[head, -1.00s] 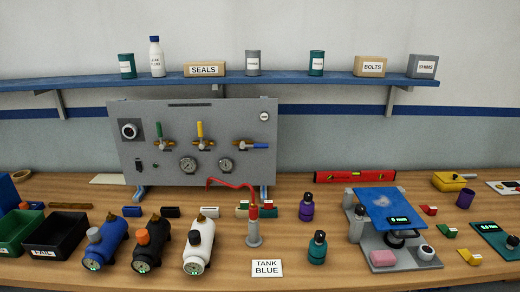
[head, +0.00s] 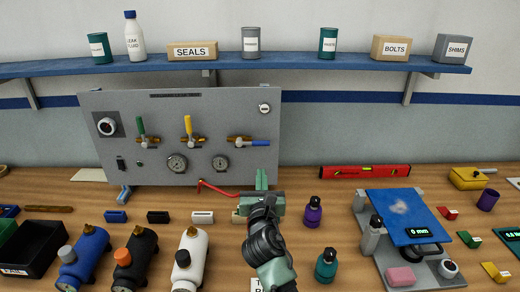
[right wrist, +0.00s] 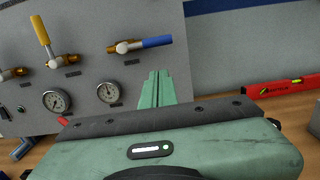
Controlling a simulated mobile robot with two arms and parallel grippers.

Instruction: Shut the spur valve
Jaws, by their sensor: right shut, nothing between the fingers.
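A grey panel (head: 170,100) stands upright at the back of the bench and carries three brass valves. The green handle (head: 140,127) and yellow handle (head: 188,125) point up; the blue handle (head: 260,143) lies level, pointing right. The yellow handle (right wrist: 40,30) and blue handle (right wrist: 157,42) also show in the right wrist view. I cannot read which valve is the spur one. My right gripper (head: 262,180) is shut and empty, in front of the panel's lower right edge. In the right wrist view its fingertips (right wrist: 158,75) appear below the blue handle, apart from it. My left gripper is not in view.
Two gauges (head: 177,163) sit below the valves. A purple bottle (head: 313,212) and a blue-topped stand (head: 400,213) are right of my arm.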

